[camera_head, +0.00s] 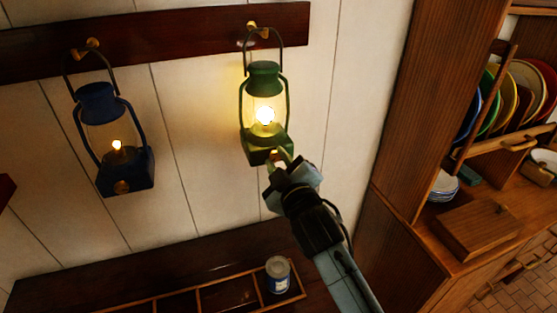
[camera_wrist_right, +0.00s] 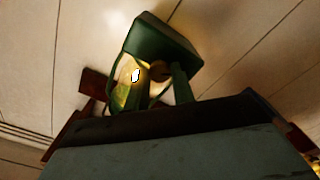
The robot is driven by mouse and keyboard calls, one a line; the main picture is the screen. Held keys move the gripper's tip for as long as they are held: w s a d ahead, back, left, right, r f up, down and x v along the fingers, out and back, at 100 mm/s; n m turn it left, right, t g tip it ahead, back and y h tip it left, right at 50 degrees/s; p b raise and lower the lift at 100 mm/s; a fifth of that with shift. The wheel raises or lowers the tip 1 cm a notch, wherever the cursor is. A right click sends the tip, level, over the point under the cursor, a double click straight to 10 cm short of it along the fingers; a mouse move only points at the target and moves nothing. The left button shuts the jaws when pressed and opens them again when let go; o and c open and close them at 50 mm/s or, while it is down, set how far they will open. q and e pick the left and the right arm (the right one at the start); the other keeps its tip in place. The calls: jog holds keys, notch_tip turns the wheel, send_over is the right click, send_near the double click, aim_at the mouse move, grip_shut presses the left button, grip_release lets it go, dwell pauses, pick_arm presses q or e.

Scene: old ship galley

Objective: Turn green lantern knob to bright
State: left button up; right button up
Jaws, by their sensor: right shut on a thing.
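The green lantern (camera_head: 264,68) hangs from a peg on the wall board in the head view, with a bright yellow-white flame. It also shows in the wrist view (camera_wrist_right: 165,42), seen from below. My right gripper (camera_head: 279,157) is at the front of the lantern's base, shut on the lantern's knob. The knob is mostly hidden between the fingertips in the head view; a brownish round part of it (camera_wrist_right: 162,71) shows by the fingers in the wrist view. My left gripper is not in view.
A blue lantern (camera_head: 97,103) with a small dim flame hangs to the left. Below, a compartmented wooden tray (camera_head: 228,295) has a tin (camera_head: 278,272) at its right end. A wooden cabinet (camera_head: 400,120) with a plate rack stands on the right. The wall around the green lantern is clear.

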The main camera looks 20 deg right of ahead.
jog(key=shift+m, duration=0.3)
dwell(0.4)
jog(key=o, duration=1)
jog(key=s+b, duration=0.2)
jog(key=s, duration=1.1)
jog(key=shift+s+d, duration=0.2)
jog(key=shift+d, duration=0.05)
